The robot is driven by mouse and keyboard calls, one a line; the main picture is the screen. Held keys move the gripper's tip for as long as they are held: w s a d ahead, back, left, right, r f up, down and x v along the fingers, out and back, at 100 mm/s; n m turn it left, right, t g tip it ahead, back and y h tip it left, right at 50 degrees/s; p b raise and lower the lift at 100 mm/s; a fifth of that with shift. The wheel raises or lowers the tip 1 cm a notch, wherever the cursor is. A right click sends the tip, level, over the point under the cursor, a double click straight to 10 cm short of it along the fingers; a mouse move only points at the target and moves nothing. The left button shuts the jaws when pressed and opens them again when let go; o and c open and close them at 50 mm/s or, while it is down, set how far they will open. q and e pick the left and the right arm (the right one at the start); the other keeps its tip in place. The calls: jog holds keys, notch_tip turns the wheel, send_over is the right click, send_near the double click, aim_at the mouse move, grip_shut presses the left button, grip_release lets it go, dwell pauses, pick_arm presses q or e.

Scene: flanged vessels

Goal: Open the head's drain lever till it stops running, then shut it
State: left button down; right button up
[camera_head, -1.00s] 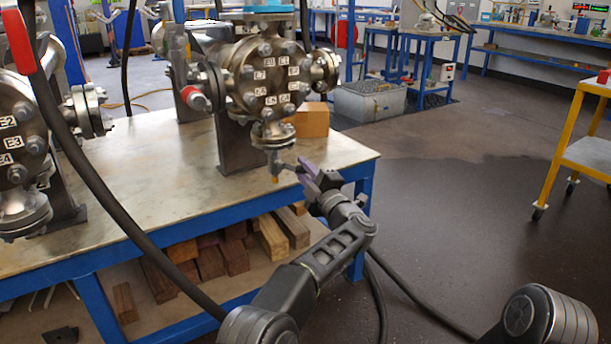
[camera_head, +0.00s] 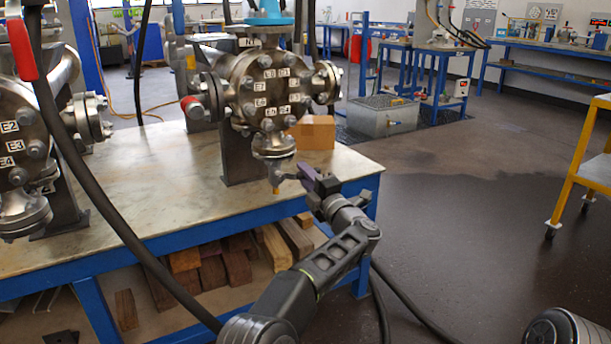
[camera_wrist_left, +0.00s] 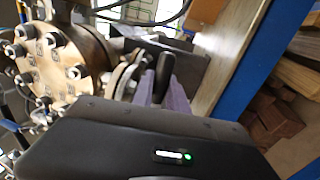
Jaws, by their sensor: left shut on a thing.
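The vessel head (camera_head: 265,88) is a round bolted metal flange with white labels, on the bench. Its drain valve (camera_head: 273,165) hangs below, with a brass-coloured outlet tip. No stream shows under the tip at this size. My left gripper (camera_head: 313,180) is at the right of the drain valve, shut on the drain lever, which is mostly hidden by the fingers. In the left wrist view the purple-grey fingers (camera_wrist_left: 163,98) close around the dark lever end (camera_wrist_left: 164,70), beside the flange (camera_wrist_left: 60,60). My right gripper is out of view.
The metal-topped bench (camera_head: 130,200) has a blue frame. A second vessel (camera_head: 25,150) stands at the left, with a red-handled lever (camera_head: 20,48) and a black hose (camera_head: 95,205) in front. A wooden block (camera_head: 314,132) sits behind the drain. A yellow cart (camera_head: 585,165) stands right; the floor between is clear.

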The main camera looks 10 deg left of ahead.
pick_arm(q)
jog(key=c, duration=1.3)
grip_release()
jog(key=shift+d, duration=0.1)
jog(key=v, duration=0.7)
jog(key=shift+s+d+f+p, duration=0.1)
jog(key=shift+s+d+p, duration=0.05)
jog(key=shift+s+p, duration=0.2)
